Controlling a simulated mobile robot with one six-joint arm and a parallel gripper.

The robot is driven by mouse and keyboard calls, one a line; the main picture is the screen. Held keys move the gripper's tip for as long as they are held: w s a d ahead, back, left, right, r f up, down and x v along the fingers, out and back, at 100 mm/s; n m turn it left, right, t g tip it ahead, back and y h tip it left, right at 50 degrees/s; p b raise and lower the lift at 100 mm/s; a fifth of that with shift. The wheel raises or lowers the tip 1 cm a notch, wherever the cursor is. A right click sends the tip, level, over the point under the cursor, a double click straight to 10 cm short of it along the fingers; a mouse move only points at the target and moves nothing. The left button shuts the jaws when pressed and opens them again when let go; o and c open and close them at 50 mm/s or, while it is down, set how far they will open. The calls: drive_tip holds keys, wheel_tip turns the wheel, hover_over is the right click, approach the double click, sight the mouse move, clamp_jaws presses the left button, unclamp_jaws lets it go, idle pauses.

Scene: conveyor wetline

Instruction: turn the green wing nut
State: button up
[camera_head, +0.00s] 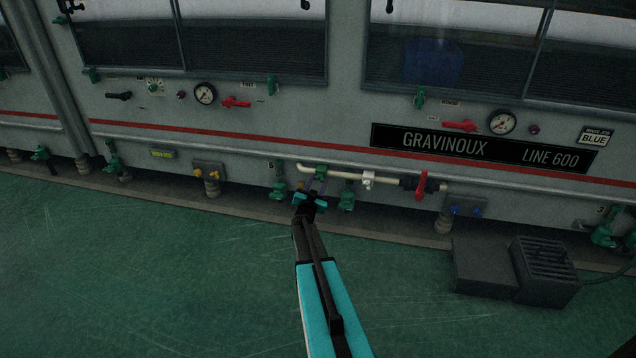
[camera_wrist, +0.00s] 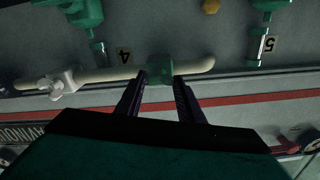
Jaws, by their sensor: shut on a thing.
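The green wing nut (camera_wrist: 159,69) sits on a cream-coloured pipe (camera_wrist: 105,75) in the wrist view, between the tips of my gripper (camera_wrist: 158,80). The two dark fingers stand one on each side of it, shut on it. In the head view the green wing nut (camera_head: 321,172) shows small near the left part of the pipe (camera_head: 345,175), with my gripper (camera_head: 316,185) just below it. The nut's far side and the exact finger contact are hard to make out.
Green valves (camera_head: 278,191) and (camera_head: 347,196) hang close on both sides of my gripper. A white fitting (camera_head: 368,180) and a red handle (camera_head: 421,186) lie along the pipe to the right. Dark boxes (camera_head: 542,272) stand on the floor at right. The green floor at left is clear.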

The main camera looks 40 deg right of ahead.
drive_tip(key=shift+w+a+f+m+b, duration=0.15)
drive_tip(key=shift+m+b, duration=0.35)
drive_tip(key=shift+m, duration=1.75)
drive_tip(key=shift+w+a+r+m+b, duration=0.15)
drive_tip(key=shift+m+b, duration=0.35)
drive_tip(key=shift+m, duration=1.75)
drive_tip(key=shift+f, duration=0.1)
drive_tip(key=o, duration=1)
drive_tip(key=shift+o, duration=0.3)
drive_tip(key=shift+s+d, duration=0.15)
drive_tip(key=shift+s, duration=0.15)
